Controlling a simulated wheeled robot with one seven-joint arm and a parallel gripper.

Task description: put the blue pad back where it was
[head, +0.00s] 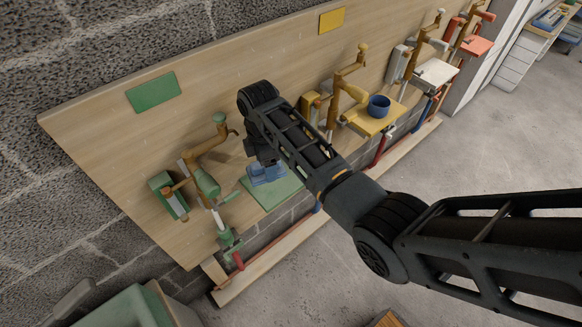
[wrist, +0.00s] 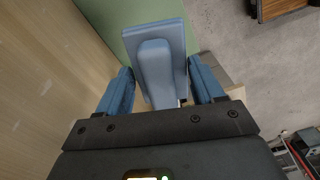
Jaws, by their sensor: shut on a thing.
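The blue pad (wrist: 172,35), a flat plate with a rounded raised grip, shows in the wrist view between the two blue fingers of my gripper (wrist: 159,68). My gripper is shut on it. In the head view my gripper (head: 266,170) is low over a green shelf (head: 284,192) on the wooden board. Blue shows there at its end, but I cannot clearly tell pad from fingers. The green surface (wrist: 112,16) also shows beyond the pad in the wrist view. Whether the pad touches it, I cannot tell.
A green-handled bracket station (head: 206,185) stands left of my gripper. To the right, a yellow shelf (head: 384,122) holds a blue cup (head: 379,106), with white and red stations beyond. Green (head: 153,92) and yellow (head: 332,20) plates mark the wooden board (head: 225,75). The floor at right is open.

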